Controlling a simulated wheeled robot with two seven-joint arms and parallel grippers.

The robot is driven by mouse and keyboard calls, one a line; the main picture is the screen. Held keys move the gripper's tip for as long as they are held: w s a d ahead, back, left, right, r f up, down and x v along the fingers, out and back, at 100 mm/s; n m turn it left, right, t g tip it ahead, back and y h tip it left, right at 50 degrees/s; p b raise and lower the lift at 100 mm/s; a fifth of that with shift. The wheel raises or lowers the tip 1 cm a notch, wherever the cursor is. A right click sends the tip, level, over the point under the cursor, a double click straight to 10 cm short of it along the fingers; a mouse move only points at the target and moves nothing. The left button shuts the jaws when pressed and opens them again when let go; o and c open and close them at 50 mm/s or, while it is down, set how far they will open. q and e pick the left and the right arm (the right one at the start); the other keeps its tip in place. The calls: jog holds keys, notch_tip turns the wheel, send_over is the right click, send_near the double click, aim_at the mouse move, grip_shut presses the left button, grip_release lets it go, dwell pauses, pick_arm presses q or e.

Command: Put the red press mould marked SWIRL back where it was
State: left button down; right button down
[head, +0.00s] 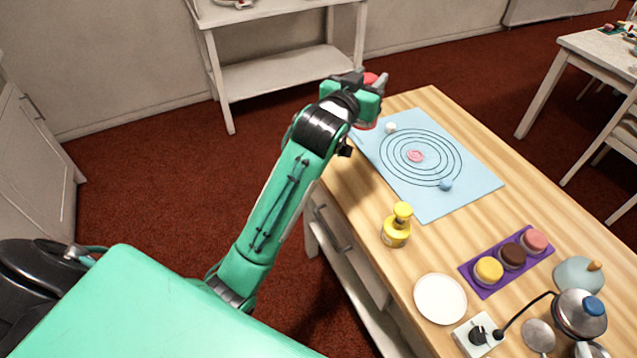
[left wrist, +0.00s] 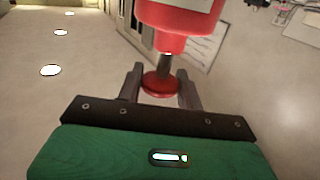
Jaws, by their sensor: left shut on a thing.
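The red press mould (left wrist: 178,17) is held in my left gripper (left wrist: 160,72). In the left wrist view its wide red body with a pale band is at the top, its dark stem runs between the fingers, and its red knob is below. No SWIRL lettering is readable. In the head view my left gripper (head: 378,84) is raised by the table's far left corner, and only parts of the red mould (head: 370,78) show around it. My right gripper is not in view.
A blue mat (head: 434,208) with dark rings carries a pink piece (head: 415,156), a white piece (head: 390,128) and a blue piece (head: 446,185). A yellow press mould (head: 396,232) stands nearer. A purple tray (head: 490,289) of cakes and a white plate (head: 440,299) lie on the wooden table.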

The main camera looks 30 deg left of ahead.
pick_arm(q)
notch_tip(320, 180, down, 20)
jog(key=shift+s, duration=0.2)
jog(key=shift+a, duration=0.1)
jog(key=shift+f, duration=0.1)
jog(key=c, duration=0.9)
grip_release()
